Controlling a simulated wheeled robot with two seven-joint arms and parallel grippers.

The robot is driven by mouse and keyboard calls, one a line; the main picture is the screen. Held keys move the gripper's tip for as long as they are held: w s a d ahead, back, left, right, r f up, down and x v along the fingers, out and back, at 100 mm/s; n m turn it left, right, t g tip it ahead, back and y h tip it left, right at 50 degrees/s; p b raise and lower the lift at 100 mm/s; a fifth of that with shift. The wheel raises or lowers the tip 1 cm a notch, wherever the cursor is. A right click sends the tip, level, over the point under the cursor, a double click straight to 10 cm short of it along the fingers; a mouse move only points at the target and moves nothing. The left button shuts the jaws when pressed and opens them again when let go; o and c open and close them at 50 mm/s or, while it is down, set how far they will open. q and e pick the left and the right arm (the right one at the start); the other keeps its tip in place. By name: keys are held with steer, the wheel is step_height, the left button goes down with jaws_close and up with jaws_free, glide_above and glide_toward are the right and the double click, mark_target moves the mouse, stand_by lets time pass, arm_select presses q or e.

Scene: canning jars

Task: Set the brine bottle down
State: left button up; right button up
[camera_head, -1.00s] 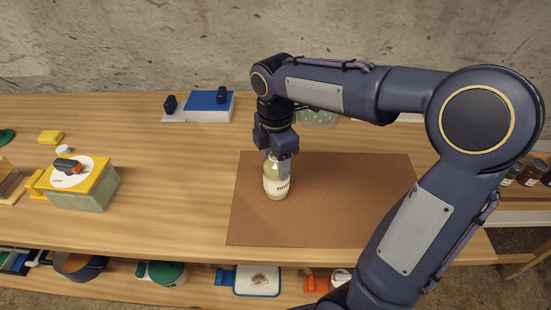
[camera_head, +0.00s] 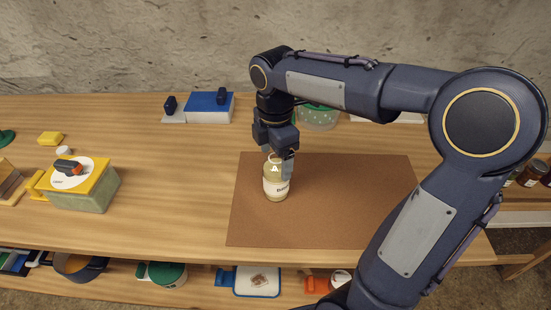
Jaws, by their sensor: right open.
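The brine bottle (camera_head: 275,184) is pale yellow with a white label. It stands upright on the left part of the brown mat (camera_head: 335,215). My right gripper (camera_head: 279,165) is open, pointing down at the bottle's top, with a finger still beside its neck. The gripper hides part of the bottle's top, and I cannot tell whether a finger touches it. My left gripper is not in view.
A box with a yellow lid (camera_head: 98,188) stands at the left. A blue-topped white box (camera_head: 208,106) and a green-lidded container (camera_head: 318,116) stand at the back. A lower shelf (camera_head: 205,293) holds several items. The mat right of the bottle is clear.

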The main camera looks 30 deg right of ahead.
step_height(320, 180, up, 10)
steer(key=shift+s+r+p, duration=0.1)
steer(key=shift+r+p, duration=0.05)
steer(key=shift+p, duration=0.45)
steer(key=s+a+f+m+t+y, duration=0.2)
steer(key=s+f+m, duration=0.3)
steer(key=s+m, duration=0.3)
steer(key=s+a+f+m+t+y, duration=0.1)
steer(key=s+a+f+m+t, duration=0.1)
steer(key=s+f+m, duration=0.4)
steer(key=s+m+t, duration=0.1)
steer(key=s+m, duration=0.1)
steer(key=m, duration=0.3)
steer(key=shift+s+f+t+y, duration=0.3)
steer(key=shift+s+y, duration=0.05)
steer(key=shift+y, duration=0.05)
